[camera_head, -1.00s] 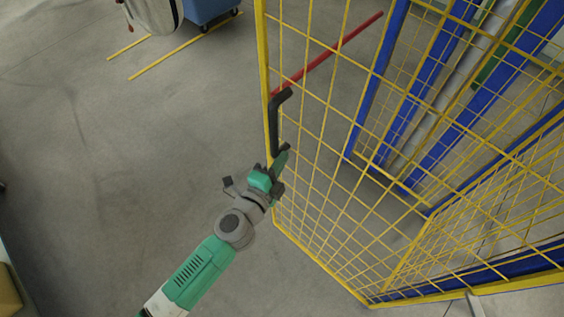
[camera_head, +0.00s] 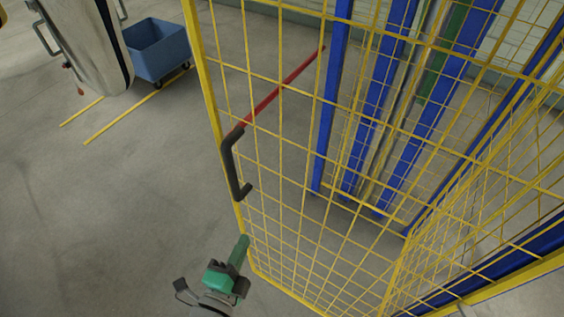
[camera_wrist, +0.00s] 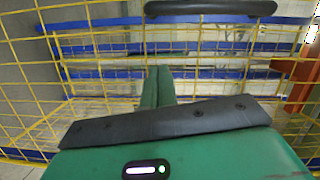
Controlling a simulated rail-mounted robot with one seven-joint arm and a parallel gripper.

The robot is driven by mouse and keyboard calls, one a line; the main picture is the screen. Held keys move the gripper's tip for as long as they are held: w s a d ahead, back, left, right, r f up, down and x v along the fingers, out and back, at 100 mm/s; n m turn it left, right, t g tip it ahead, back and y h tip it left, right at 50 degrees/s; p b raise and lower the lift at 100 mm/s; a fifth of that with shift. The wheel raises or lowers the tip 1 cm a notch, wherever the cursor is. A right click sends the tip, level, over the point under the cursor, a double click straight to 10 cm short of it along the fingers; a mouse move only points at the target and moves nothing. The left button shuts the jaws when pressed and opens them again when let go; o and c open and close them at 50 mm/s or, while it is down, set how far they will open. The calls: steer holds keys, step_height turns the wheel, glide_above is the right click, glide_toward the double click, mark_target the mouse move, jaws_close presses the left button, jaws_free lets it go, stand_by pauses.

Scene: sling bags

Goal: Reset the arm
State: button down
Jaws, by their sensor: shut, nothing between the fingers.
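My gripper (camera_head: 243,241) is low in the head view, at the end of my green and grey arm. Its green fingers are together with nothing between them. They also show in the wrist view (camera_wrist: 158,85), pointing at the yellow mesh. The fingers are beside the lower left edge of a yellow wire-mesh gate (camera_head: 300,215). A black handle (camera_head: 231,165) on the gate's edge is above the fingertips, apart from them. The handle also shows at the top of the wrist view (camera_wrist: 210,8). I cannot tell whether the fingertips touch the gate.
Blue posts (camera_head: 330,110) and more mesh stand behind the gate, with a red bar (camera_head: 283,84) on the far side. A blue wheeled bin (camera_head: 157,50) and a silver hanging object (camera_head: 90,45) are at the upper left. The grey floor (camera_head: 110,220) on the left is clear.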

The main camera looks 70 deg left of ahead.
steer(key=w+d+r+n+t, duration=0.1)
steer(key=w+d+r+n, duration=0.1)
steer(key=w+r, duration=0.3)
steer(key=w+d+r+n+t, duration=0.1)
steer(key=w+d+r+n, duration=0.1)
steer(key=w+r, duration=0.4)
steer(key=w+d+r+n+t, duration=0.2)
steer(key=w+r, duration=0.3)
steer(key=r, duration=0.1)
steer(key=shift+w+d, duration=0.35)
steer(key=shift+w, duration=0.05)
steer(key=n+t+h, duration=0.2)
steer(key=t+h, duration=0.1)
glide_toward(444, 160)
steer(key=x, duration=0.4)
steer(key=shift+w+a+f, duration=0.1)
steer(key=s+d+r+m+t+h, duration=0.2)
steer(key=d+r+t+h, duration=0.65)
steer(key=d+r, duration=0.9)
step_height(444, 160, up, 26)
steer(key=a+g+h+p, duration=0.1)
steer(key=g+p, duration=0.1)
steer(key=p, duration=2.2)
steer(key=shift+w+a+r, duration=0.2)
